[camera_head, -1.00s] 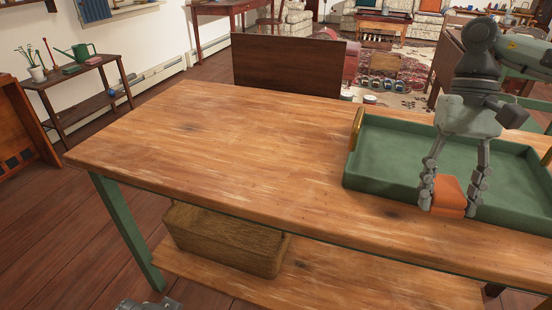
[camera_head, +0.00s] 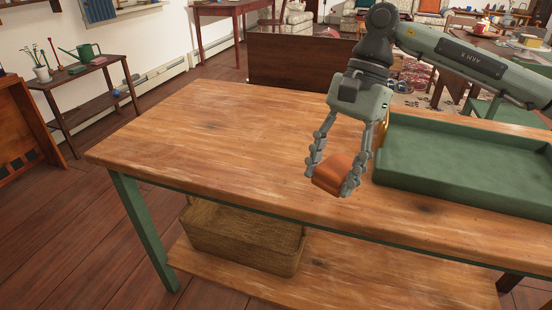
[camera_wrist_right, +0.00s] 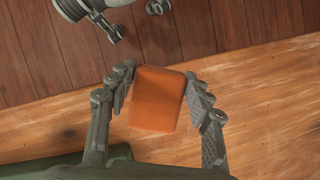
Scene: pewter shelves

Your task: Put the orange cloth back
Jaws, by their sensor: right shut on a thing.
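The orange cloth (camera_head: 332,174) is a small folded block held between the fingers of my right gripper (camera_head: 335,176), above the front part of the wooden table top (camera_head: 220,130). In the right wrist view the cloth (camera_wrist_right: 157,98) sits between the two fingers of the right gripper (camera_wrist_right: 160,100), with the table edge and floor behind it. The green tray (camera_head: 470,190) is on the table to the right of the gripper. My left gripper does not show clearly in the head view.
A woven basket (camera_head: 245,238) stands on the lower shelf (camera_head: 340,285) under the table. The left part of the table top is clear. A dark wooden panel (camera_head: 300,62) stands behind the table. A side stand with a green watering can (camera_head: 84,52) is at the left wall.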

